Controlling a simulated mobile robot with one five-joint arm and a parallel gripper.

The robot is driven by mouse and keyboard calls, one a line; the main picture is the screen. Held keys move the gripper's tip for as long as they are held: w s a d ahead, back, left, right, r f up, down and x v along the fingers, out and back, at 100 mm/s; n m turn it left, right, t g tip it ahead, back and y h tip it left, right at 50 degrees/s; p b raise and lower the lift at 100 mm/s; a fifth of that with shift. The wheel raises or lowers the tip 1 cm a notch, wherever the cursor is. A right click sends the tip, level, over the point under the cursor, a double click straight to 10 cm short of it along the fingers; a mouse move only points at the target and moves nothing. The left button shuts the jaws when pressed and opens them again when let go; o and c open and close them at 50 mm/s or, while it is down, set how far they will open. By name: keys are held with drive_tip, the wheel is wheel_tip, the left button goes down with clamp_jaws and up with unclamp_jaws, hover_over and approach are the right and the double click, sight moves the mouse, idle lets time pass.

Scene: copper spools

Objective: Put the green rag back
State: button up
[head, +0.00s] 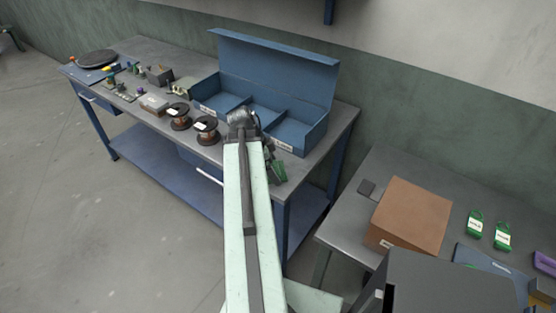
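A dark green rag (278,171) shows as a small crumpled shape at the front right corner of the blue workbench. My gripper (269,153) is at the end of my pale arm, pointing down over that corner. The rag hangs directly below the gripper and appears pinched in it. The fingertips are small and partly hidden by the arm and the rag. A blue open-topped bin (292,135) with dividers and a raised back panel stands on the bench just behind the gripper. The compartments that show look empty.
Two copper spools (206,131) (179,117), small parts and a dark round plate (97,58) are on the bench to the left. At right, a second table (343,222) carries a brown box (412,215) and two green labelled items (475,224) (503,237). Open floor lies left.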

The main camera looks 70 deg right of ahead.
drive_tip(key=shift+r, duration=0.1)
drive_tip(key=p+v, duration=1.1)
drive_tip(key=v, duration=0.1)
drive_tip(key=shift+r, duration=0.2)
